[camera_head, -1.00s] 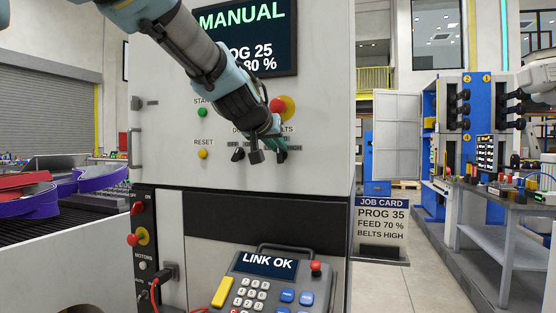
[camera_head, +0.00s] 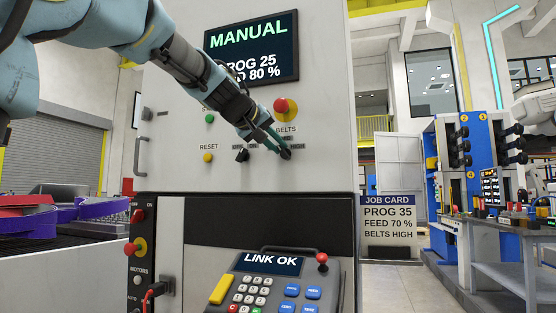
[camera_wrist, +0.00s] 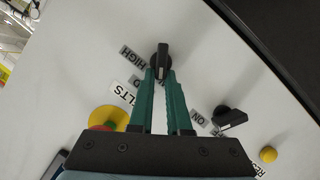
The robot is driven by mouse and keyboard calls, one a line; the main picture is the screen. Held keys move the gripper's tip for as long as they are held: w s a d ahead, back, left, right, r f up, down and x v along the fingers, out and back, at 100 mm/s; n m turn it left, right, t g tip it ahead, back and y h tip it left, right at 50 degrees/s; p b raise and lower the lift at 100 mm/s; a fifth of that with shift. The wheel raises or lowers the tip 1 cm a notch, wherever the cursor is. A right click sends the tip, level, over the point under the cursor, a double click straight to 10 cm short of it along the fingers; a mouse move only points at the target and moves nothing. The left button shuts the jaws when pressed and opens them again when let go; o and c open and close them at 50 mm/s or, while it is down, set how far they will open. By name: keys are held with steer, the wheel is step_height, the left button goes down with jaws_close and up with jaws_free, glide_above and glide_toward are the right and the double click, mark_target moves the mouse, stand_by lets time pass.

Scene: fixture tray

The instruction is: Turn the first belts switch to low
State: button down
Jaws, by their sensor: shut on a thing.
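The belts switch is a black rotary knob (camera_head: 286,155) on the pale panel, below the "BELTS" label (camera_head: 286,129), with a "HIGH" label (camera_head: 297,147) beside it. My gripper (camera_head: 279,148) reaches it from the upper left. In the wrist view the green fingertips (camera_wrist: 160,76) are shut on the near end of this knob (camera_wrist: 161,55). The "HIGH" label (camera_wrist: 133,58) shows beside it there. A second label (camera_wrist: 138,78) is partly hidden by a finger. I cannot tell which label the knob points to.
A second black switch (camera_head: 242,156) with ON and OFF labels is left of the belts switch. A red emergency button (camera_head: 280,105) is above it. A keypad pendant (camera_head: 265,285) is below. A job card (camera_head: 389,225) reads "BELTS HIGH". The screen (camera_head: 252,48) reads "MANUAL".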

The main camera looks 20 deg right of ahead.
steer(key=shift+w+a+f+n+h+b, duration=0.2)
steer(key=shift+n+h+b, duration=0.1)
steer(key=shift+n+b, duration=0.7)
steer(key=shift+r, duration=0.1)
steer(key=c, duration=0.9)
jaws_free()
steer(key=shift+o, duration=0.2)
steer(key=shift+s, duration=0.1)
steer(key=b+v, duration=0.1)
steer(key=v, duration=0.9)
steer(key=shift+a, duration=0.4)
